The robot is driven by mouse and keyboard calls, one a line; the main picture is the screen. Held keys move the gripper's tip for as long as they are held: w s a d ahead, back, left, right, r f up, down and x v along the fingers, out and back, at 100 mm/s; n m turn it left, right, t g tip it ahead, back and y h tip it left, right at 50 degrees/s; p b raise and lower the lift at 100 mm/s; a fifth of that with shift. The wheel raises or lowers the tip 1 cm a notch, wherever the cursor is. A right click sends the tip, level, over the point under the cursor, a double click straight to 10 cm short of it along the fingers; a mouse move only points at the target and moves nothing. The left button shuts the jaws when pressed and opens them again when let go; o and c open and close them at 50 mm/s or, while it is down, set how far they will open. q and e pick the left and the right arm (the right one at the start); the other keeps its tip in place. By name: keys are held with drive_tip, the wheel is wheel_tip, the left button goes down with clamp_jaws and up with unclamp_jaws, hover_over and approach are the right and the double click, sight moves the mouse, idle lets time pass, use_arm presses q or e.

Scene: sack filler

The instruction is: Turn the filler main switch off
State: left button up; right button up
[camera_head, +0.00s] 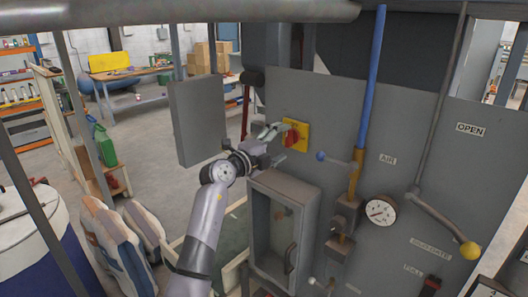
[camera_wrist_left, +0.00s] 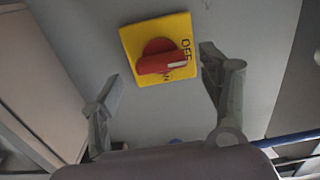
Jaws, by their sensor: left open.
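The main switch is a red rotary knob (camera_head: 291,136) on a yellow plate (camera_head: 303,128), on the grey filler panel. In the left wrist view the red knob (camera_wrist_left: 158,58) sits on the yellow plate (camera_wrist_left: 133,40), with OFF lettered at the right and ON at the bottom, partly covered. A white mark on the knob's grip lies at its right end, between the two words. My left gripper (camera_head: 272,131) is open in front of the switch. Its fingers stand apart on either side of the knob, with no clear contact. My right gripper is not in view.
A grey box with a window (camera_head: 280,228) stands just below my left gripper. A grey flat panel (camera_head: 198,119) is to its left. A blue-and-brass air lever (camera_head: 369,85), a gauge (camera_head: 380,210) and a yellow-knobbed lever (camera_head: 470,250) are to the right.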

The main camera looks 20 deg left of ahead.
use_arm(q)
drive_tip(key=v, duration=1)
